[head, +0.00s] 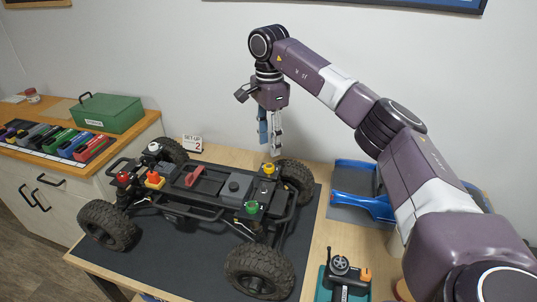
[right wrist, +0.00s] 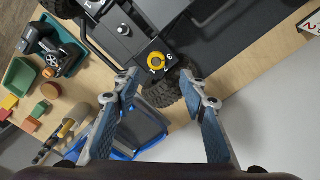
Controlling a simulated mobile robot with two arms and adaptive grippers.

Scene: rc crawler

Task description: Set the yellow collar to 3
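The yellow collar (head: 269,169) sits on a black mount at the far right corner of the black crawler (head: 205,185), by a rear-looking wheel. In the right wrist view the collar (right wrist: 156,60) is a yellow ring around a dark centre, with small white marks beside it; one at its right looks like a 3. Which mark it points to I cannot tell for sure. My right gripper (head: 270,140) hangs above the collar, pointing down. In the right wrist view its fingers (right wrist: 160,82) are apart and empty, short of the collar. My left gripper is not in view.
A side cabinet holds a green box (head: 107,113).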

